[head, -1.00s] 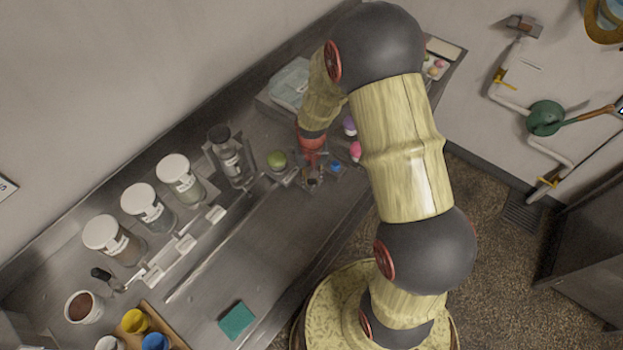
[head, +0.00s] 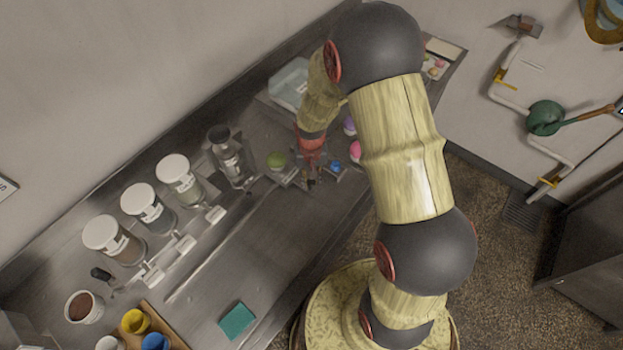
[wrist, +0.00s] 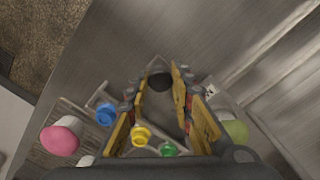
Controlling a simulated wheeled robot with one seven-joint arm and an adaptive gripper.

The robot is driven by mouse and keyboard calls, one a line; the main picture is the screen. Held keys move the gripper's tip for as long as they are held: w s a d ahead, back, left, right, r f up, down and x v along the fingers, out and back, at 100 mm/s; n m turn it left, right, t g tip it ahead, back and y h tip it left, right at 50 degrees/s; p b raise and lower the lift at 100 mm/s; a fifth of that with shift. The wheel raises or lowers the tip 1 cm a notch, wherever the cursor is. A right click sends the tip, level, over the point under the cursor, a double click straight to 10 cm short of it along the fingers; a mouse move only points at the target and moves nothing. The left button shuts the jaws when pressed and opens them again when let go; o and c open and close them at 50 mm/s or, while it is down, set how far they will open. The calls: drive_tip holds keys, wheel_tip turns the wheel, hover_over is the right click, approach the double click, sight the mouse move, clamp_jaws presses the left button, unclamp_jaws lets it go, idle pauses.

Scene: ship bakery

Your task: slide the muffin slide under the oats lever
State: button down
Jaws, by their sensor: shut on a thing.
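My gripper (head: 312,181) is low over the counter, right of the jars. In the head view the piece is too small to make out clearly. Three lidded jars stand along the wall, each with a pale lever in front: the right lever (head: 215,214), the middle lever (head: 184,243) and the left lever (head: 152,274). I cannot read which label says oats.
A clear, dark-topped container (head: 228,157) stands between the jars and my gripper. A green round item (head: 277,160) is close left of the gripper; a pink one (head: 355,150) is to its right. A teal sponge (head: 237,320) lies near the counter's front. The counter's middle is clear.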

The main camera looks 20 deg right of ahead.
drive_tip(key=s+a, duration=0.4)
drive_tip(key=a, duration=0.3)
drive_tip(key=s+a, duration=0.3)
drive_tip(key=a, duration=0.5)
drive_tip(key=s+a, duration=0.4)
drive_tip(key=a, duration=0.3)
drive_tip(key=shift+s+a, duration=0.3)
drive_tip(key=shift+a, duration=0.05)
drive_tip(key=c, duration=1.5)
unclamp_jaws()
drive_tip(key=shift+c, duration=0.2)
drive_tip(key=shift+r, duration=0.1)
wheel_tip(320, 180, up, 12)
